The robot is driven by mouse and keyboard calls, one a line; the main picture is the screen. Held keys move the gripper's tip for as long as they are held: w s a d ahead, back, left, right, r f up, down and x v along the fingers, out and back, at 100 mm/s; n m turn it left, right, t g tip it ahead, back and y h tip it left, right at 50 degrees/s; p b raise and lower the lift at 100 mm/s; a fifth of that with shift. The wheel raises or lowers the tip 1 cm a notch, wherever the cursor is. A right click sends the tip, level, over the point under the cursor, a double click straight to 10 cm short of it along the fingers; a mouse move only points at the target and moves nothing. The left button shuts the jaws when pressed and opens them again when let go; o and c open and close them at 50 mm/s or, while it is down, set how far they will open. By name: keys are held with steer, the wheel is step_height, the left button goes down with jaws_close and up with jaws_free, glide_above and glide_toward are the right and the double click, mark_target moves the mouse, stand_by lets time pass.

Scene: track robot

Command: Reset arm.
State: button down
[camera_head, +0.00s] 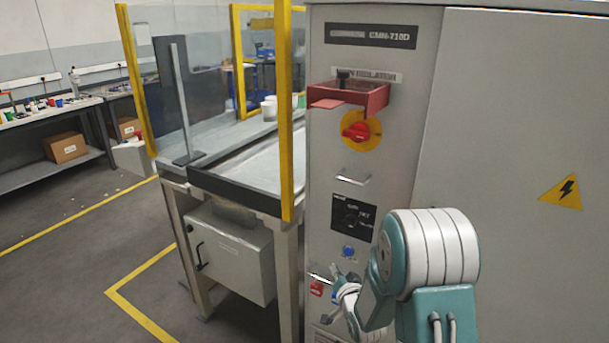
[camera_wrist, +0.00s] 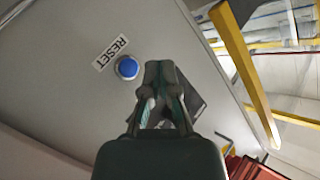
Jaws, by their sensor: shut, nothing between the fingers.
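My gripper (camera_wrist: 160,66) is shut and empty in the wrist view, its two dark fingertips together. Just left of the tips, apart from them in the picture, is a round blue button (camera_wrist: 127,68) beside a tilted RESET label (camera_wrist: 110,52) on the grey panel. In the head view a blue button (camera_head: 348,252) sits on the cabinet front below a black switch plate (camera_head: 353,217). My gripper (camera_head: 336,272) is low in front of the cabinet there, below that button. I cannot tell whether it touches the panel.
Above is a red bracket (camera_head: 350,97) over a red knob on a yellow disc (camera_head: 361,131). Metal handles stick out of the panel. A yellow-framed guarded table (camera_head: 250,165) stands left of the cabinet (camera_head: 520,150). The floor further left is mostly open.

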steer(key=s+d+r+n+g+h, duration=0.1)
steer(key=s+r+g, duration=0.1)
steer(key=s+r, duration=0.4)
steer(key=s+d+r+n+g+h, duration=0.1)
steer(key=s+r+g+h, duration=0.2)
steer(key=r, duration=0.5)
steer(key=s+r+n+g, duration=0.1)
steer(key=s+r+g, duration=0.1)
steer(key=s, duration=1)
steer(key=s+a+r+n+g+y, duration=0.1)
steer(key=s+r+n+g, duration=0.1)
steer(key=s, duration=1.1)
steer(key=shift+s+a+r+g, duration=0.15)
steer(key=shift+s+r+g, duration=0.15)
steer(key=shift+r+g, duration=0.4)
